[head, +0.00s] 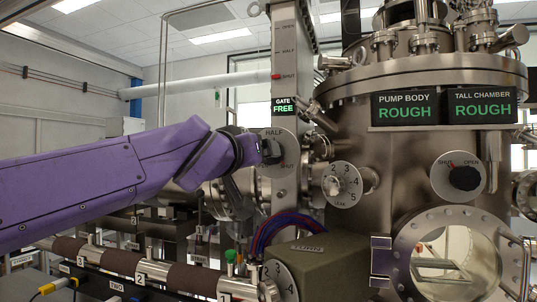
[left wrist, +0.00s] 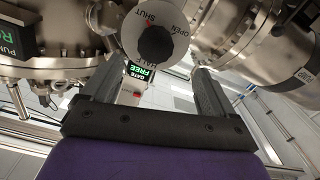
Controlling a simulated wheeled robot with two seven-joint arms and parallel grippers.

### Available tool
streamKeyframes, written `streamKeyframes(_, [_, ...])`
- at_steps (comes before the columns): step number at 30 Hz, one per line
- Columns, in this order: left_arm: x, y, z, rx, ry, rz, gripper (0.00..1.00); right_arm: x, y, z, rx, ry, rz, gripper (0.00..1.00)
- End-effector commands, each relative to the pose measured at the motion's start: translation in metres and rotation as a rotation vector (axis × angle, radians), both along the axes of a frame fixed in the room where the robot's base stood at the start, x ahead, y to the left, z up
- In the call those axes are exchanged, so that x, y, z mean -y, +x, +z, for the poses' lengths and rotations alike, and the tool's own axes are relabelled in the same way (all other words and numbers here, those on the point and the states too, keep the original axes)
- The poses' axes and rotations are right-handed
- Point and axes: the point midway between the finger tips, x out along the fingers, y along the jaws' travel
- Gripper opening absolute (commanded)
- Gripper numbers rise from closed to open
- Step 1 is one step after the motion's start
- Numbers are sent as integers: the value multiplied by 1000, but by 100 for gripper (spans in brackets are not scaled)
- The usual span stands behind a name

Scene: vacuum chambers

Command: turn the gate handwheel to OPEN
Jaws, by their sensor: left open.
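The gate handwheel is a black knob (left wrist: 156,45) on a round pale dial marked SHUT and OPEN in the left wrist view. My left gripper (left wrist: 155,85) is open, with one finger either side of the knob as seen in the wrist view. In the head view the left gripper (head: 262,152) is right in front of the dial. Whether the fingers touch the knob I cannot tell. The gate sign (head: 283,106) reads FREE. My right gripper is not in view.
On the post above, a red marker (head: 276,76) sits at SHUT on the OPEN-HALF-SHUT scale. The leak dial (head: 342,184) is just right of the handwheel. The pump body sign (head: 405,107) and tall chamber sign (head: 482,104) both read ROUGH. Another SHUT/OPEN knob (head: 464,178) is farther right.

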Motion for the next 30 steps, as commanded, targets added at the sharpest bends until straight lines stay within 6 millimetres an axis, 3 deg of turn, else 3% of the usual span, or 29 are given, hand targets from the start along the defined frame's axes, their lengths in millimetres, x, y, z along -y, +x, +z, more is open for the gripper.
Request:
streamKeyframes(5, [6,16,6,6,2,-2,88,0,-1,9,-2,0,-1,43])
streamKeyframes(15, [27,84,7,5,2,0,88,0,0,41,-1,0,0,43])
streamKeyframes(20, [32,97,4,6,1,-2,88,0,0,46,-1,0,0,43])
streamKeyframes(27, [33,98,3,6,1,-3,88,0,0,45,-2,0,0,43])
streamKeyframes(29, [33,98,3,6,1,-3,71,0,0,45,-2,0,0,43])
streamKeyframes(30, [33,98,3,6,1,-3,58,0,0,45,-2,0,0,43])
